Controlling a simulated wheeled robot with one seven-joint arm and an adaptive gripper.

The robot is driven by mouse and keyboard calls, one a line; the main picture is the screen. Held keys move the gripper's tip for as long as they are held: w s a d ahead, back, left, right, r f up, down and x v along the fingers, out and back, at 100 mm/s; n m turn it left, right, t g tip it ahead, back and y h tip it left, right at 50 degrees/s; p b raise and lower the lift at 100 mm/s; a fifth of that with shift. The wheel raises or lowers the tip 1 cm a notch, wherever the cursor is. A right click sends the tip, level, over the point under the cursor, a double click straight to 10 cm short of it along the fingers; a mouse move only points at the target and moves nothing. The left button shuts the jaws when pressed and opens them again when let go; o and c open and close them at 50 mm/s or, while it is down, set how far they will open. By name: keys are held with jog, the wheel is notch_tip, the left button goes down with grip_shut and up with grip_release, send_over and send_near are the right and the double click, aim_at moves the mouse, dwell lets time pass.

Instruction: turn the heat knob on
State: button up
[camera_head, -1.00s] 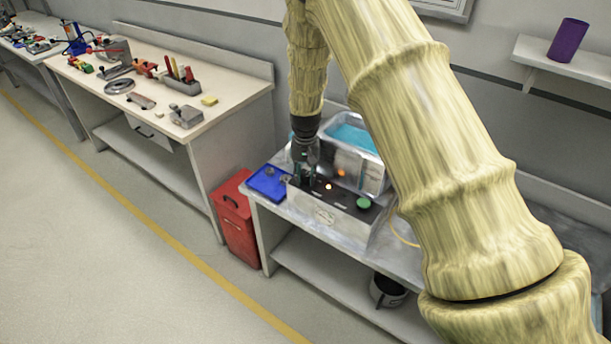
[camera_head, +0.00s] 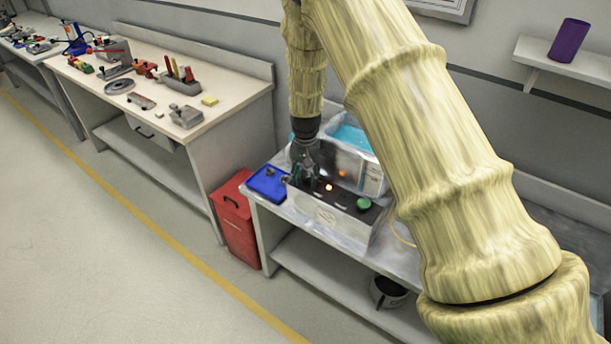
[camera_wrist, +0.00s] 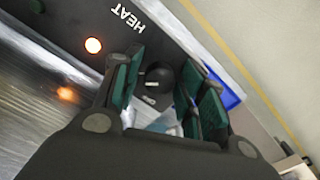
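The control box (camera_head: 322,214) stands on the metal bench, with a dark sloping panel. In the wrist view, the word HEAT (camera_wrist: 127,18) is printed on the panel near a round black knob (camera_wrist: 158,74). My gripper (camera_wrist: 162,88) is open, its green-padded fingers on either side of the knob with small gaps visible. In the head view my gripper (camera_head: 305,178) is at the panel's left end, and the knob is hidden behind it. A small orange lamp (camera_head: 328,187) glows on the panel; it also shows in the wrist view (camera_wrist: 93,45).
A tub with blue liquid (camera_head: 352,137) stands behind the box. A green button (camera_head: 363,204) is at the panel's right. A blue tray (camera_head: 267,184) lies left of the box. A red canister (camera_head: 237,222) stands on the floor beside the bench. The floor at left is clear.

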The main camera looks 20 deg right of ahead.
aim_at(306, 177)
jog(key=shift+r, duration=0.15)
notch_tip(306, 177, up, 12)
dwell(0.7)
dwell(0.4)
